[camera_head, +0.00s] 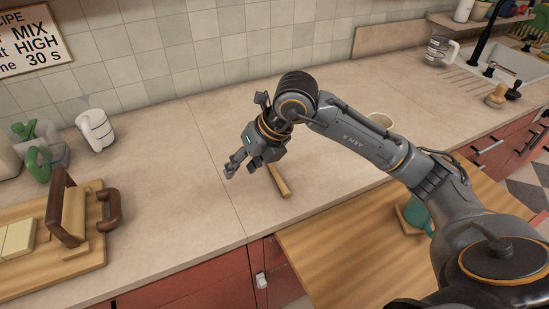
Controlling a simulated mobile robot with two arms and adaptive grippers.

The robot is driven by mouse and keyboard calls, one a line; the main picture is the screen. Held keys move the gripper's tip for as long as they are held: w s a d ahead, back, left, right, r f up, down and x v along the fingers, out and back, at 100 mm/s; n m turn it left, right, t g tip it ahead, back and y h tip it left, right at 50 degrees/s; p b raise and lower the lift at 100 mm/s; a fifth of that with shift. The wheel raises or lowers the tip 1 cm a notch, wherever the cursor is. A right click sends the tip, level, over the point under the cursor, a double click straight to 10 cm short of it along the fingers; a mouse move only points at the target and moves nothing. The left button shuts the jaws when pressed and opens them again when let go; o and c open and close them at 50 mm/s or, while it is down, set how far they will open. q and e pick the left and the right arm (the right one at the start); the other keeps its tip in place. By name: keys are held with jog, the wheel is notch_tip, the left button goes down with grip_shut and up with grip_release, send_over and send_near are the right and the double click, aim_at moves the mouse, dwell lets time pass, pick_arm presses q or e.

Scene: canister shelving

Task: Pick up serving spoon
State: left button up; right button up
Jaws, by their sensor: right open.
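A light wooden stick-like utensil (279,181), which looks like the serving spoon's handle, lies on the beige counter just left of its middle. Its far end is hidden behind my right gripper, so I cannot see the spoon's bowl. My right gripper (234,164) is open over the counter, with its fingers pointing left and down. The fingertips are to the left of the visible handle and apart from it. My left gripper is not in view.
A wooden board (75,262) with a brown-handled holder stands at left, near a white mug (95,129) and green items (38,160). A wooden table (335,260) adjoins the counter's front. The sink (505,62) is far right.

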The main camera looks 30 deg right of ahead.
jog(key=w+d+r+m+h, duration=0.2)
jog(key=d+h, duration=0.2)
jog(key=d, duration=0.6)
jog(key=p, duration=0.2)
send_over(272, 165)
jog(key=s, duration=0.2)
notch_tip(272, 165, down, 8)
jog(key=shift+s+a+r, duration=0.1)
jog(key=shift+f, duration=0.25)
jog(key=p+x, duration=0.1)
jog(key=x, duration=0.1)
jog(key=p+x, duration=0.1)
jog(key=x, duration=0.2)
jog(key=shift+w+r, duration=0.15)
jog(key=shift+w, duration=0.05)
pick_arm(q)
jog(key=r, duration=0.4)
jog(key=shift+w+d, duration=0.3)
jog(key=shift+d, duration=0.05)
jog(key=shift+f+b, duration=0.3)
pick_arm(e)
jog(key=shift+f, duration=0.2)
grip_shut()
